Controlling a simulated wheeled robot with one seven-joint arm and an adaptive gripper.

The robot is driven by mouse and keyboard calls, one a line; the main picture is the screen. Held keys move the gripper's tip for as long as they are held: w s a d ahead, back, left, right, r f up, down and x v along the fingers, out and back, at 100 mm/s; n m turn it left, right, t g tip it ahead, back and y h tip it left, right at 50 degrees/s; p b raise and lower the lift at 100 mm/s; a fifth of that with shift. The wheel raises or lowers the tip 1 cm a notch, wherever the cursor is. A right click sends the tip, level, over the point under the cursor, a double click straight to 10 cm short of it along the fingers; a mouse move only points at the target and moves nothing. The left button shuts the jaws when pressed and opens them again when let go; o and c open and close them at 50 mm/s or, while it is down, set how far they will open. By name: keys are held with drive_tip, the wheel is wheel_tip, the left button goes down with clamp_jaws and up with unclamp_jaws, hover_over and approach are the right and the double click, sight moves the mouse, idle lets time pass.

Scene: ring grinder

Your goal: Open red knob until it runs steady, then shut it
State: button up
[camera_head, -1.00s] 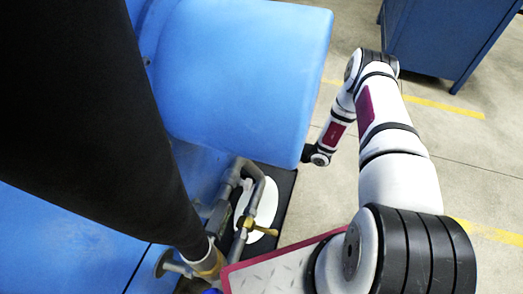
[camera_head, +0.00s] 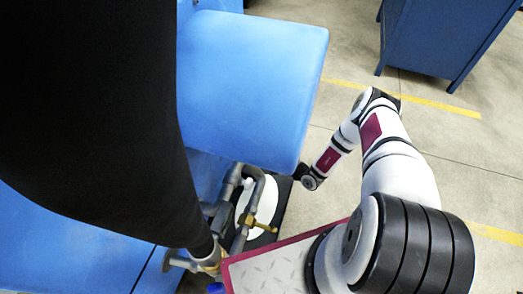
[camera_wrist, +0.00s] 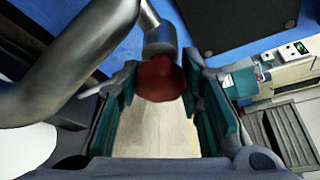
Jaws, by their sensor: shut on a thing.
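The red knob (camera_wrist: 158,82) is a small round red piece on the end of a grey metal pipe fitting (camera_wrist: 160,42) in the wrist view. My gripper (camera_wrist: 162,88) has one teal-padded finger on each side of the knob and is shut on it. In the head view, neither the knob nor my gripper's fingers show. My arm (camera_head: 385,150) reaches down past the blue housing there, and its far end is partly hidden. No flow from the pipe can be made out.
A big blue housing (camera_head: 250,85) stands beside my arm. A blue cabinet (camera_head: 440,40) stands at the back right. Bare concrete floor (camera_head: 470,180) lies at right.

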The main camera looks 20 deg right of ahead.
drive_tip(key=n+t, duration=0.1)
drive_tip(key=n, duration=0.2)
drive_tip(key=shift+f+n+t+p, duration=0.15)
drive_tip(key=shift+n+t+p, duration=0.15)
drive_tip(key=shift+t+p, duration=0.1)
drive_tip(key=shift+n+t+y, duration=0.6)
drive_tip(key=shift+n, duration=1.2)
drive_tip(key=o, duration=1.2)
drive_tip(key=shift+c, duration=0.2)
drive_tip(key=shift+s, duration=0.1)
drive_tip(key=v, duration=1.2)
